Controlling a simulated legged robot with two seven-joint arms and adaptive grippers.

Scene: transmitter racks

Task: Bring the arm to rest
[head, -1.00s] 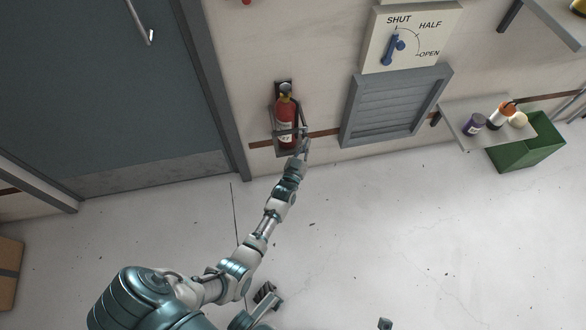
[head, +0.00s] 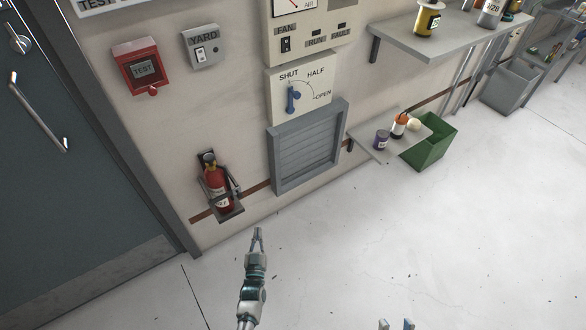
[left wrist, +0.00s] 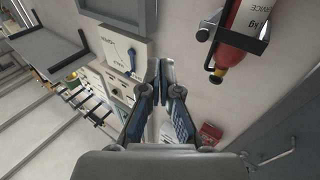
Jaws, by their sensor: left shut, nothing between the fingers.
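My left arm reaches up from the bottom of the head view. Its gripper (head: 257,236) is shut and empty, over the pale floor in front of the wall, below and right of the fire extinguisher. In the left wrist view my left gripper (left wrist: 161,68) has its fingertips together with nothing between them. Two fingertips of my right gripper (head: 396,325) just show at the bottom edge of the head view, apart from each other; the rest of it is out of view.
The red fire extinguisher (head: 219,187) hangs in its wall bracket. A grey louvred vent (head: 306,147) and a blue lever (head: 293,99) pointing to SHUT are right of it. A low shelf (head: 372,150) and green bin (head: 432,148) stand further right. The floor is mostly clear.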

